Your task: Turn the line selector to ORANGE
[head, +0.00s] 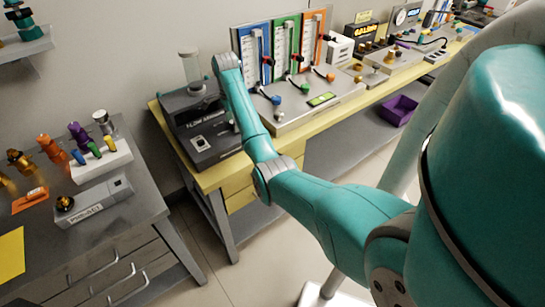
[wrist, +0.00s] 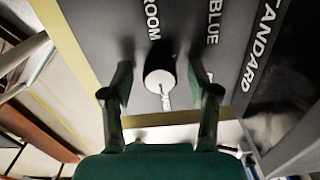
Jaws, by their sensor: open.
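In the wrist view, a round knob (wrist: 160,80) with a dark side and a pale face stands on a dark panel (wrist: 178,15). The panel reads "BLUE" and "ROOM"; another label beside the right finger is mostly hidden. I see no readable ORANGE label. My gripper (wrist: 159,76) is open, one finger on each side of the knob, with a visible gap on both sides.
A box marked "STANDARD" (wrist: 262,45) is close on the right in the wrist view. In the head view, a dark flow device (head: 200,143) sits on the yellow bench (head: 236,171), beside blue, green and orange panels (head: 318,35). A grey side table (head: 135,205) is at left.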

